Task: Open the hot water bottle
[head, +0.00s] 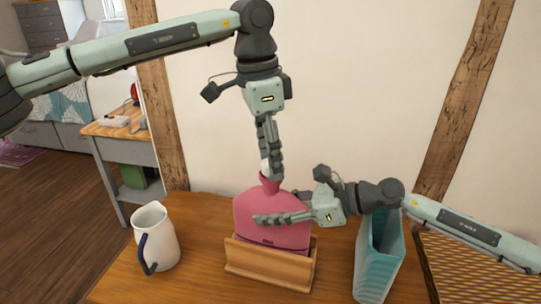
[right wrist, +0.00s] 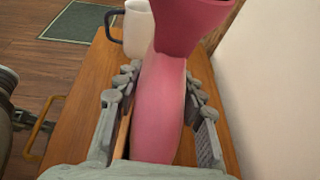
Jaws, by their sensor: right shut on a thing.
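The pink hot water bottle (head: 271,229) stands upright in a wooden holder (head: 268,263) on the wooden table. Its funnel-shaped neck points up. My right gripper (head: 262,218) comes from the right and is shut on the bottle's body. In the right wrist view the fingers (right wrist: 160,112) lie on both sides of the pink bottle (right wrist: 163,100). My left gripper (head: 272,172) points down at the bottle's mouth. A small white piece, perhaps the stopper (head: 264,164), shows beside its fingertips. The fingers hide most of the mouth, and whether they grip is unclear.
A white jug (head: 155,236) with a dark blue handle stands left of the holder. A teal ribbed container (head: 378,262) stands to the right, below my right arm. A woven box (head: 470,272) is at the far right. The wall is close behind.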

